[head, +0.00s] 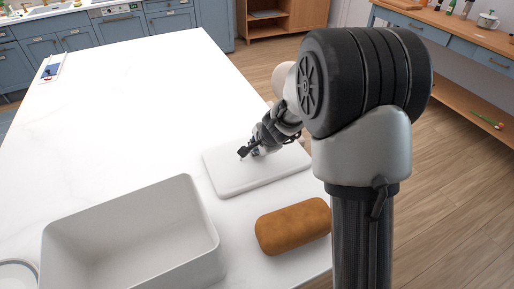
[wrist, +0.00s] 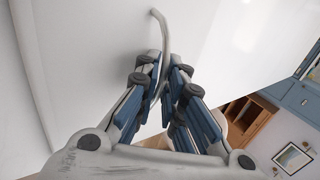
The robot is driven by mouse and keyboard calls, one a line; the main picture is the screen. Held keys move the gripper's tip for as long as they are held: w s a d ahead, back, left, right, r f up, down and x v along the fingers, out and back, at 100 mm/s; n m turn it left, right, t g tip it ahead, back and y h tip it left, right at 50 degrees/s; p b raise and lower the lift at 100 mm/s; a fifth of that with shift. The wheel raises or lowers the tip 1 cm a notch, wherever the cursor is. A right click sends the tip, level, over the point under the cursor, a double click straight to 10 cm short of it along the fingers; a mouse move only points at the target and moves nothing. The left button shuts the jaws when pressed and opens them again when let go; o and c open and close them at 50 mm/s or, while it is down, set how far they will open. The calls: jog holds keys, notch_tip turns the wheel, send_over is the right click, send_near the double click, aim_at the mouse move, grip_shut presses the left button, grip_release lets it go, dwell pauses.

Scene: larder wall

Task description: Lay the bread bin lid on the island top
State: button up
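The bread bin lid (head: 230,181) is a flat white slab with rounded corners. It lies level on or barely above the white island top (head: 140,120), near the right edge; I cannot tell whether it fully touches. My gripper (head: 246,154) is at the middle of the lid. In the wrist view the fingers of my gripper (wrist: 164,68) close around the lid's thin curved handle (wrist: 161,24), and the lid's pale surface (wrist: 90,60) fills the left. The open bread bin (head: 130,225) stands at the front left, its inside empty where visible.
A brown loaf (head: 293,226) lies on the island between the lid and the front right edge. A round white dish (head: 18,274) is at the lower left corner. A small blue and white item (head: 52,69) lies at the far left. The middle of the island is clear.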

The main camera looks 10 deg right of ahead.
jog(key=o, duration=0.3)
jog(key=shift+r+p, duration=0.25)
jog(key=shift+p, duration=0.05)
jog(key=s+a+r+n+y+p, duration=0.15)
jog(key=s+r+n, duration=0.25)
jog(key=s+r, duration=0.55)
jog(key=s+a+r+n+p, duration=0.3)
jog(key=s+r+n, duration=0.1)
jog(key=s+r, duration=0.5)
jog(key=s+d+r+n+h, duration=0.1)
jog(key=s+n, duration=0.1)
jog(key=s, duration=0.4)
jog(key=s+d+r+n+g, duration=0.1)
jog(key=s+n, duration=0.2)
jog(key=s, duration=0.2)
jog(key=s+d+r+n+g+h, duration=0.1)
jog(key=s+d+n, duration=0.1)
jog(key=s, duration=0.4)
jog(key=shift+s+d+r+n+h, duration=0.1)
jog(key=shift+s+r+n+h, duration=0.1)
jog(key=shift+s+n+h, duration=0.2)
